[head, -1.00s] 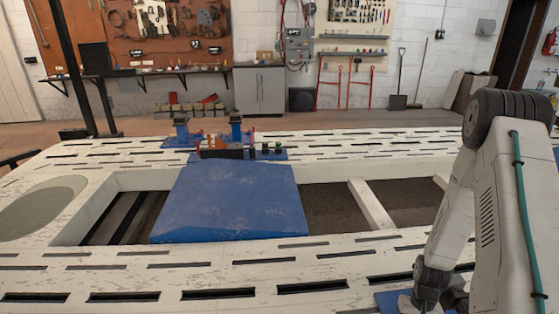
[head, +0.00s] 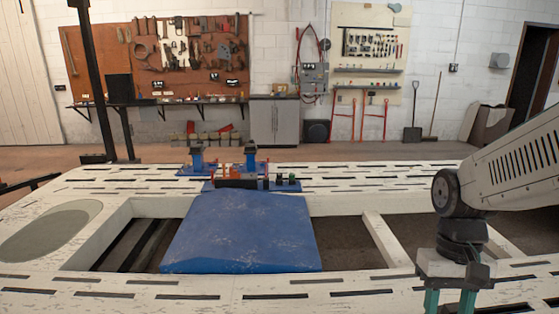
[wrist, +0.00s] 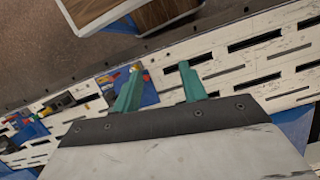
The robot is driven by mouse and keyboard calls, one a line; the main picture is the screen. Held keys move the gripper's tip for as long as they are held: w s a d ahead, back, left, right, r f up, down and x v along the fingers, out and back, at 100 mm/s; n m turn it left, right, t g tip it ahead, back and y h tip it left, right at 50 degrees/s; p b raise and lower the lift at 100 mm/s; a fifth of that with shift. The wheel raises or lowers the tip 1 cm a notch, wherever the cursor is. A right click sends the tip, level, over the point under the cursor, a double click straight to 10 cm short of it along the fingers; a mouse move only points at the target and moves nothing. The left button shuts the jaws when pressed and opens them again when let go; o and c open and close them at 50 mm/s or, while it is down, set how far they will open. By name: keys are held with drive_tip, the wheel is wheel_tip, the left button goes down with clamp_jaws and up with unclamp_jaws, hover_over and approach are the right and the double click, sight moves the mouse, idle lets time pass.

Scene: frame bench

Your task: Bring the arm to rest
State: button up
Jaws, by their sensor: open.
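My gripper (head: 449,301) hangs at the lower right of the head view, over the near right part of the slotted white bench (head: 205,290). Its two teal fingers point down and stand apart, with nothing between them. My upper arm link slopes in from the right edge. In the wrist view both fingers (wrist: 160,86) show, spread and empty, with slotted bench, dark floor and small items beyond them. The fingertips are cut off by the bottom edge in the head view.
A blue sloped panel (head: 240,235) lies across the bench opening. Behind it stand blue fixtures (head: 197,160) and small red, black and green parts (head: 236,180). Bench openings lie left and right of the panel. A grey cabinet (head: 274,121) and tool boards (head: 160,55) line the back wall.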

drive_tip(key=s+a+r+n+t, duration=0.2)
drive_tip(key=s+a+r+t, duration=0.2)
drive_tip(key=r, duration=0.5)
drive_tip(key=shift+s+a+h, duration=0.3)
drive_tip(key=shift+s+a, duration=0.3)
drive_tip(key=shift+s, duration=0.25)
